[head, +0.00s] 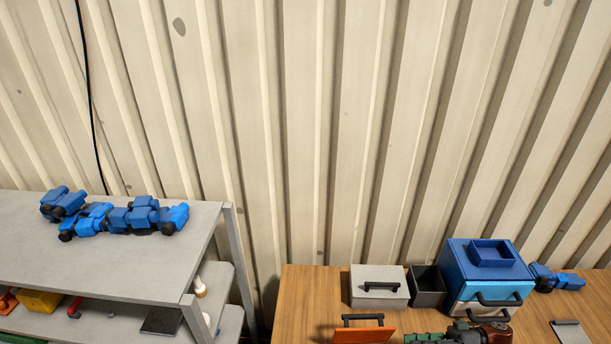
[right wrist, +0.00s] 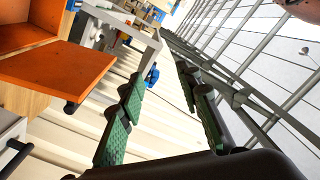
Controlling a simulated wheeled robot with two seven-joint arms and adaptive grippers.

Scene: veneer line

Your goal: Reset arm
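My right gripper (right wrist: 159,78) shows in the right wrist view with its two green-padded fingers apart and nothing between them. In the head view part of my right gripper (head: 415,339) shows at the bottom edge, over the wooden table (head: 300,293) and just right of an orange drawer-like piece (head: 364,335) with a black handle. The rest of it is cut off by the frame. The orange piece (right wrist: 60,75) also shows at the left of the right wrist view, apart from the fingers. My left gripper is in neither view.
On the table stand a grey handled box (head: 379,287), a black open bin (head: 427,287) and a blue-topped drawer unit (head: 487,265). A grey shelf (head: 100,268) at left carries several blue jointed pieces (head: 115,216). A corrugated wall (head: 300,130) closes the back.

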